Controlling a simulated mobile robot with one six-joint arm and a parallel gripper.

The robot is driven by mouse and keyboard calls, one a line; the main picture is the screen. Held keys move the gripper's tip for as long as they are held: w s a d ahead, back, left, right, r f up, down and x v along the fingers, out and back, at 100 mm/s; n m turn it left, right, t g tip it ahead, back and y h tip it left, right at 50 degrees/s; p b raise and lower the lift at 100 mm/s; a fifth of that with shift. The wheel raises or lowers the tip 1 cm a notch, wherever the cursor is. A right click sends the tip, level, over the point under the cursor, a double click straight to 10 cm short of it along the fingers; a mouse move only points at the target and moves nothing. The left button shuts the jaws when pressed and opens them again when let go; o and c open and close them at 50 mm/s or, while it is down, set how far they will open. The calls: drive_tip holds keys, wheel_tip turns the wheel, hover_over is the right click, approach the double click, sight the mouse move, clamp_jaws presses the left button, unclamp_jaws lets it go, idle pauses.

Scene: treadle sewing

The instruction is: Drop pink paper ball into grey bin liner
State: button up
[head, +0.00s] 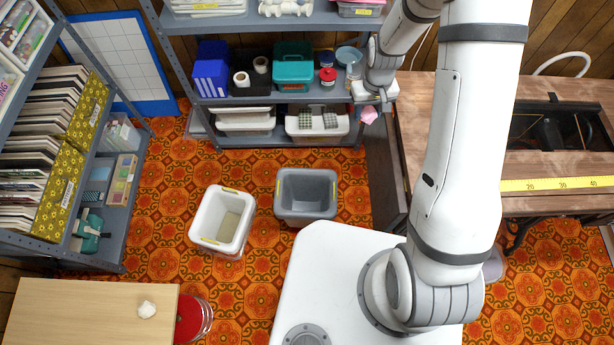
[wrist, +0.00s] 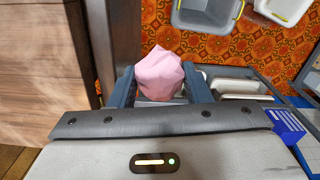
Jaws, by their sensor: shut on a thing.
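The pink paper ball (head: 369,116) is crumpled and sits between the jaws of my gripper (head: 373,101), beside the wooden table and in front of the back shelf. In the wrist view the pink ball (wrist: 159,74) is between the two dark fingers of my gripper (wrist: 160,84), which are shut on it. The grey bin (head: 306,214) stands on the patterned floor, lower and to the left of the gripper in the head view. It is open at the top and looks empty. The grey bin (wrist: 205,26) also shows at the top of the wrist view, apart from the ball.
A white bin (head: 222,243) stands left of the grey one. The sewing table (head: 424,100) is close beside my gripper. A back shelf (head: 275,98) holds boxes and tubs.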

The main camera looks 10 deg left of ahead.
drive_tip(key=s+a+f+n+b, duration=0.2)
drive_tip(key=a+f+b, duration=0.3)
drive_tip(key=f+b, duration=0.4)
drive_tip(key=s+a+f+n+b, duration=0.2)
drive_tip(key=a+f+b, duration=0.3)
drive_tip(key=f+b, duration=0.5)
drive_tip(key=s+a+f+n+b, duration=0.2)
drive_tip(key=a+f+b, duration=0.3)
drive_tip(key=f+b, duration=0.4)
wheel_tip(320, 180, down, 6)
drive_tip(key=shift+s+a, duration=0.15)
drive_tip(key=shift+s, duration=0.2)
drive_tip(key=o, duration=1)
wheel_tip(320, 180, up, 8)
drive_tip(key=p, duration=0.2)
drive_tip(key=shift+f+p, duration=0.1)
drive_tip(key=shift+p, duration=0.2)
